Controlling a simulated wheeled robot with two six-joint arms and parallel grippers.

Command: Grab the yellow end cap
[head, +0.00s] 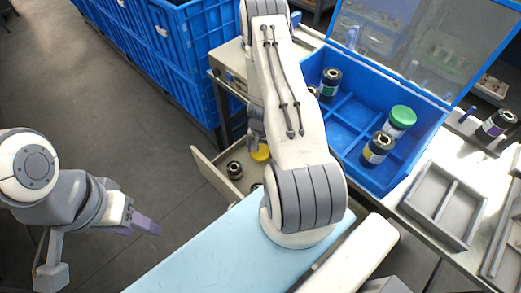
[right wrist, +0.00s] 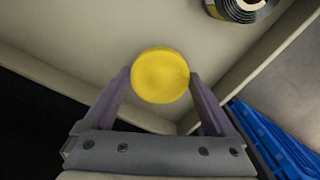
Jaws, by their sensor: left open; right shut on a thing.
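The yellow end cap (right wrist: 160,75) is round and sits between the two purple fingers of my right gripper (right wrist: 160,76), which is shut on it. In the head view the cap (head: 260,153) shows as a small yellow patch beside my right arm, at the open drawer (head: 208,172). My right arm partly hides the cap and the drawer there. In the wrist view the pale drawer floor lies behind the cap; I cannot tell whether the cap touches it. My left gripper (head: 146,226) is open and empty, over the floor at the left.
A dark roll (head: 234,170) lies in the drawer. A blue divided bin (head: 352,113) holds several rolls and a green-topped one (head: 400,120). Grey trays (head: 440,205) stand on the bench at right. Blue crates (head: 185,45) stand behind. The floor at left is clear.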

